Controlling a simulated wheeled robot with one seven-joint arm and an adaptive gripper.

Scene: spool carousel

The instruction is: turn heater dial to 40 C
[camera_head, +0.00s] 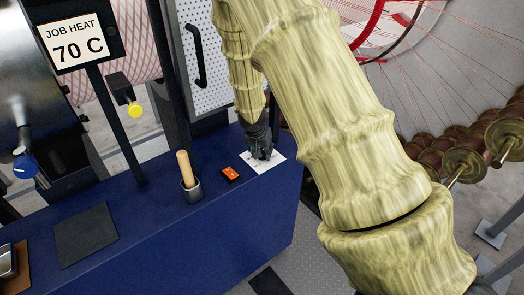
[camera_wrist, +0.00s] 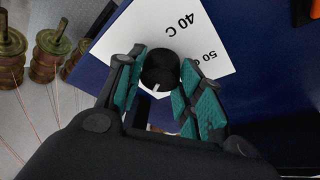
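In the wrist view the heater dial (camera_wrist: 159,71) is a round black knob with a white pointer mark that points down in the picture. It sits on a white card (camera_wrist: 140,35) with "40 C" printed above right of the knob and a partly hidden "50 C" to its right, both upside down. My gripper (camera_wrist: 162,68) has its teal-padded fingers on either side of the knob, close to it; whether both press on it is not clear. In the head view my gripper (camera_head: 261,150) is down over the card (camera_head: 268,167) and hides the dial.
A sign (camera_head: 80,42) reads "JOB HEAT 70 C". On the blue bench (camera_head: 215,240), left of the card, are an orange switch (camera_head: 231,173) and a wooden-handled tool (camera_head: 184,168) in a metal cup. Several copper spools (camera_head: 465,160) stand at right. The bench front is clear.

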